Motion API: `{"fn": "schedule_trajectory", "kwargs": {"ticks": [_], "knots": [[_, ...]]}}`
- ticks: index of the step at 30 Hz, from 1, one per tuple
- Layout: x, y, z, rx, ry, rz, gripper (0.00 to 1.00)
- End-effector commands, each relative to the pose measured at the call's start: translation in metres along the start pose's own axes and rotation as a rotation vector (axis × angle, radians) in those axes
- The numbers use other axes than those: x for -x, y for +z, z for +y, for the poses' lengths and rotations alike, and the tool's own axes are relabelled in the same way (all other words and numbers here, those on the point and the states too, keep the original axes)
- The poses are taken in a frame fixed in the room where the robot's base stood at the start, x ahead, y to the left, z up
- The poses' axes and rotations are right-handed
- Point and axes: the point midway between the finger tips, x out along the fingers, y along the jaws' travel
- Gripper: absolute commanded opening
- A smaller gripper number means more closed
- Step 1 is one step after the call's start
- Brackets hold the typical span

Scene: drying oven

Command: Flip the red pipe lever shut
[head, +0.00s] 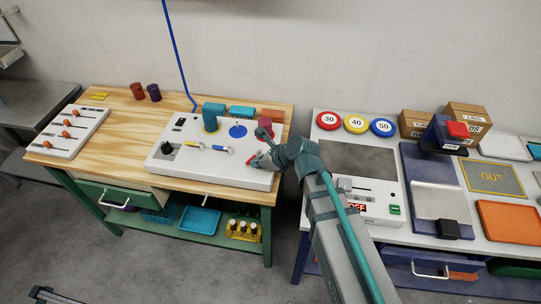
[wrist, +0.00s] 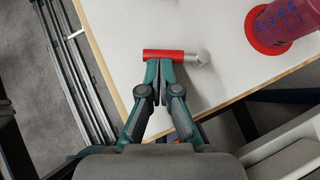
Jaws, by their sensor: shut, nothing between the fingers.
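The red pipe lever (wrist: 165,54) shows in the wrist view as a short red bar, with a pale grey rounded fitting (wrist: 201,58) at its right end. It lies across the picture just ahead of my gripper (wrist: 158,66). My gripper is shut and empty, its fingertips together at the lever's near side. They look to be touching it or very close; I cannot tell which. In the head view the red lever (head: 251,160) is at the right part of the white panel (head: 215,170), and my gripper (head: 260,155) reaches it from the right.
A magenta cylinder on a red base (wrist: 277,25) stands right of the lever in the wrist view. Yellow (head: 191,145) and blue (head: 221,149) levers sit left of it on the panel. The wooden bench's edge is close by.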

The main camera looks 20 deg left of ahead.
Motion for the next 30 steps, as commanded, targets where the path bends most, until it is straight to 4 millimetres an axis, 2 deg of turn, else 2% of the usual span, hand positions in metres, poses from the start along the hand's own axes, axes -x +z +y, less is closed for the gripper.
{"fn": "schedule_trajectory", "kwargs": {"ticks": [12,30], "knots": [[-0.015,0.017,0.009,0.005,0.007,0.001,0.00],[-0.034,0.034,0.005,0.005,0.005,0.000,0.00]]}}
